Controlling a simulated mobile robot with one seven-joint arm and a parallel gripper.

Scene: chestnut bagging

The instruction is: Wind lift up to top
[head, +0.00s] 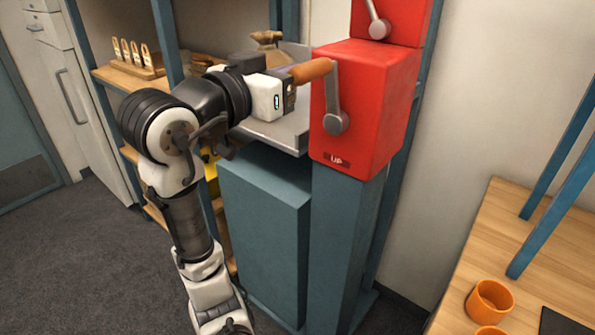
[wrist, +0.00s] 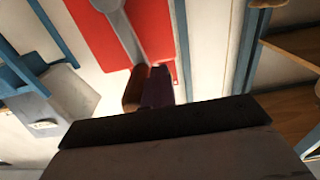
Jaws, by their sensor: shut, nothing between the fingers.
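The lift's red winding box (head: 365,100) is marked UP and sits on a blue column. Its grey crank arm (head: 333,95) points up from the hub, with a brown handle (head: 312,71) at the top sticking out left. My gripper is at this handle; the wrist view shows a dark finger (wrist: 158,88) beside the brown handle (wrist: 133,90), the grey crank (wrist: 122,30) and the red box (wrist: 88,35). The fingers look shut, with the handle beside them rather than between. The grey lift platform (head: 280,132) is partly behind my arm.
A second red box (head: 408,22) with its own crank (head: 379,28) is above. A blue cabinet (head: 265,225) stands under the platform. Shelves with brushes (head: 137,55) are left. A wooden table (head: 500,250) with orange cups (head: 490,300) is right.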

